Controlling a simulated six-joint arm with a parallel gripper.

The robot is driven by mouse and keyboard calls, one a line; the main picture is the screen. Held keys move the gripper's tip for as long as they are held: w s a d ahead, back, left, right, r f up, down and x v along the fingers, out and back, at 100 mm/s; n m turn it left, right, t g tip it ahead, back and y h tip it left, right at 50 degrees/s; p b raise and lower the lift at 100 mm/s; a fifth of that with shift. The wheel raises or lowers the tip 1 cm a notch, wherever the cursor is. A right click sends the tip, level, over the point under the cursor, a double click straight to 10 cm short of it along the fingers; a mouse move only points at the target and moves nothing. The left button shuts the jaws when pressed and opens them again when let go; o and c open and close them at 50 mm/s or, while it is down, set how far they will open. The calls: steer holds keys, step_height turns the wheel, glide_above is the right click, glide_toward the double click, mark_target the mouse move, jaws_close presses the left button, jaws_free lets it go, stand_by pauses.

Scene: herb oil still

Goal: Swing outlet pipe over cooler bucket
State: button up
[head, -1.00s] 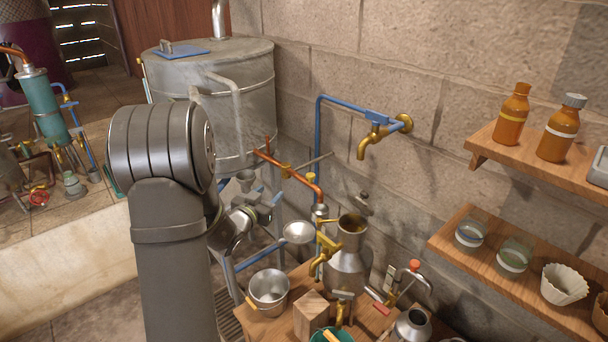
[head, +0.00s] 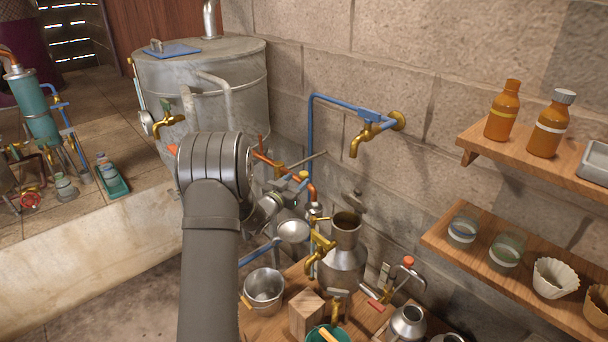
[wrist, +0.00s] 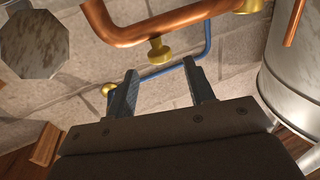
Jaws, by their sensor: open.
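The copper outlet pipe (head: 266,159) runs from the grey still tank (head: 205,75) toward the wall and bends down at its end. It crosses the top of the wrist view (wrist: 180,24), with a brass knob (wrist: 158,50) below it. My gripper (head: 294,187) is close to the pipe's outer part in the head view. In the wrist view my gripper (wrist: 160,88) is open, and nothing shows between its fingers. The knob lies beyond the fingertips, between them in the picture. A metal bucket (head: 264,288) stands below; I cannot tell whether it is the cooler bucket.
A metal can (head: 344,262), brass taps and a wooden block (head: 306,313) crowd the bench. A blue water pipe (head: 310,135) with a brass tap (head: 360,143) is on the block wall. Shelves with bottles and jars are at right.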

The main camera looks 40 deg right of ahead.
mark_target(302, 176)
steer(key=x, duration=0.5)
steer(key=shift+w+d, duration=0.1)
steer(key=shift+d, duration=0.25)
steer(key=shift+c, duration=0.4)
jaws_close()
